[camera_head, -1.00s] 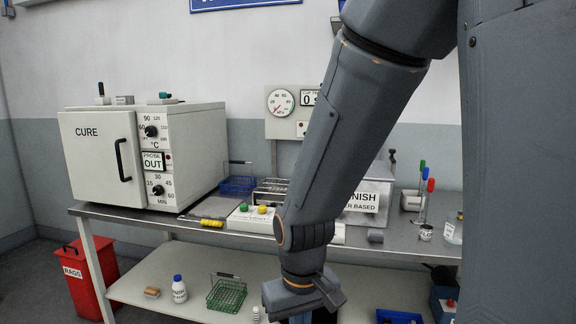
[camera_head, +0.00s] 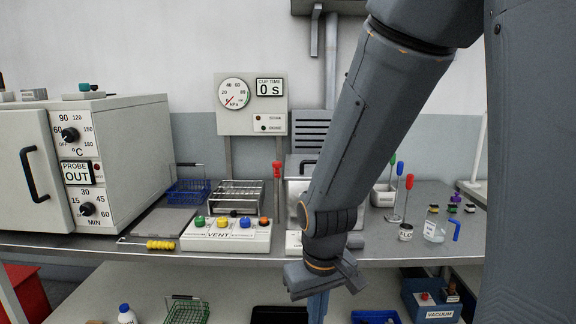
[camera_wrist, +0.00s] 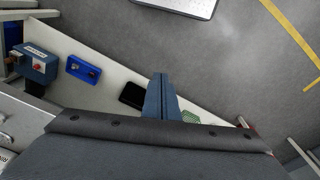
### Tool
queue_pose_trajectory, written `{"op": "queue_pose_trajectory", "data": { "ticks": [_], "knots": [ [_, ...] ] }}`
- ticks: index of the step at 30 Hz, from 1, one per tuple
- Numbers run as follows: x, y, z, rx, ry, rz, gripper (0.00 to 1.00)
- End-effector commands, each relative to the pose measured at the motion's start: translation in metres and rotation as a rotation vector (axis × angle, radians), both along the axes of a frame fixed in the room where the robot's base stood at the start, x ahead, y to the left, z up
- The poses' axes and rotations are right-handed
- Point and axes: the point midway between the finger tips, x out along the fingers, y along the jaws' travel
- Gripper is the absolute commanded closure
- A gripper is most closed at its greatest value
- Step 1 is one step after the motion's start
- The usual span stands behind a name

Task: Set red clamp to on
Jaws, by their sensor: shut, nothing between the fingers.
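An upright lever with a red grip (camera_head: 277,171) stands on the bench behind the knob box, left of a grey lidded vessel (camera_head: 294,166). It may be the red clamp; I cannot tell its setting. A red-topped rod (camera_head: 409,182) also stands farther right beside blue and green ones. My gripper (camera_head: 318,306) hangs at the front of the bench, below and right of the red lever, apart from it. In the wrist view my gripper (camera_wrist: 161,80) is shut and empty, over the floor and lower shelf. My forearm hides part of the vessel.
The knob box (camera_head: 226,234) marked VENT sits at the bench's front edge, with a yellow-handled tool (camera_head: 160,245) to its left. The oven (camera_head: 110,150) fills the left. A wire rack (camera_head: 237,196) and blue basket (camera_head: 188,191) stand behind. A glass jug (camera_head: 437,231) is at right.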

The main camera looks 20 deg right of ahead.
Motion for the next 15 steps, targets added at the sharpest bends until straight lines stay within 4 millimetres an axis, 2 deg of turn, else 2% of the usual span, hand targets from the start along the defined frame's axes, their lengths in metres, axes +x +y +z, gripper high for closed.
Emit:
{"op": "queue_pose_trajectory", "data": {
  "ticks": [2, 8, 9, 12, 15],
  "knots": [
    [0.034, -0.011, 0.005, -0.031, -0.088, 0.092, 1.00],
    [0.160, -0.033, 0.033, -0.189, -0.436, 0.500, 1.00],
    [0.184, -0.036, 0.042, -0.231, -0.510, 0.584, 1.00],
    [0.238, -0.038, 0.066, -0.345, -0.693, 0.792, 1.00],
    [0.281, -0.037, 0.092, -0.475, -0.873, 0.983, 1.00]
  ]
}}
